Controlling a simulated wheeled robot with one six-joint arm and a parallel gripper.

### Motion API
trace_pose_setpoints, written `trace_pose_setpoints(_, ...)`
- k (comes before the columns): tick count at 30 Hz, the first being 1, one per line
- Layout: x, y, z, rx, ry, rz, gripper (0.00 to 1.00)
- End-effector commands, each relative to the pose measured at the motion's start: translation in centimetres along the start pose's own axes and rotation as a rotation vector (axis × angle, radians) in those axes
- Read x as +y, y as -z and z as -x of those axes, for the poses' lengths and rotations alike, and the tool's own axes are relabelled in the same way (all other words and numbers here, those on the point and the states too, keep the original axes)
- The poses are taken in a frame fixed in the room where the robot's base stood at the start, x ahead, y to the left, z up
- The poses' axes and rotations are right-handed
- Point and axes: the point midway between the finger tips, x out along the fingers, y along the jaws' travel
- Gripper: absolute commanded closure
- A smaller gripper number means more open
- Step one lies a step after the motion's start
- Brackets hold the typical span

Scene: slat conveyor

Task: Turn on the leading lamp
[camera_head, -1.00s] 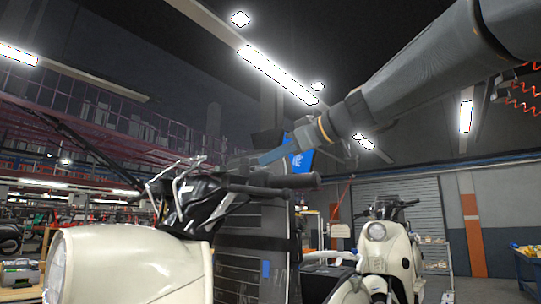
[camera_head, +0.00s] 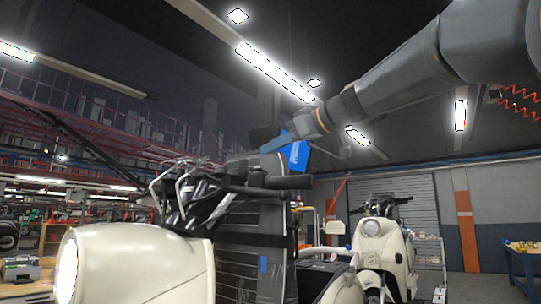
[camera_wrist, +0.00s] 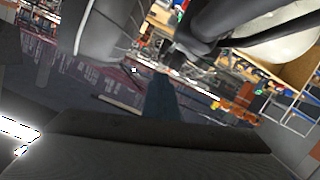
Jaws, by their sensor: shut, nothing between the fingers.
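The cream front scooter (camera_head: 150,265) stands at the lower left of the head view. Its round headlamp (camera_head: 67,268) faces left and its face looks bright white. Its dark handlebar and black grip (camera_head: 285,181) reach right, below my gripper. My gripper (camera_head: 268,144) is shut and empty, above the handlebar and apart from it in the picture. In the wrist view my dark blue gripper fingers (camera_wrist: 160,90) point toward the handlebar parts (camera_wrist: 195,45). The switch controls cannot be made out. A second cream scooter with a round headlamp (camera_head: 371,228) stands behind at the right.
A dark slatted panel (camera_head: 255,250) rises beside the front scooter. A blue sign (camera_head: 299,155) shows just behind my gripper. A roller shutter (camera_head: 410,205) and a blue cart (camera_head: 523,262) stand at the right.

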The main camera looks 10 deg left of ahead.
Motion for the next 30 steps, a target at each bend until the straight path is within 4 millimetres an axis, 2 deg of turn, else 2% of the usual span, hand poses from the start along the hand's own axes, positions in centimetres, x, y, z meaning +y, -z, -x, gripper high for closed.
trace_pose_setpoints(1,0.3,0.2,1.3,0.001,-0.006,0.003,1.00)
trace_pose_setpoints(6,0.7,-0.3,5.0,-0.001,-0.007,0.001,1.00)
trace_pose_setpoints(13,0.9,-0.2,8.8,-0.001,-0.005,0.000,1.00)
trace_pose_setpoints(19,0.9,-0.1,10.0,0.000,-0.003,0.000,1.00)
trace_pose_setpoints(30,1.0,-0.1,10.1,-0.001,-0.002,0.000,1.00)
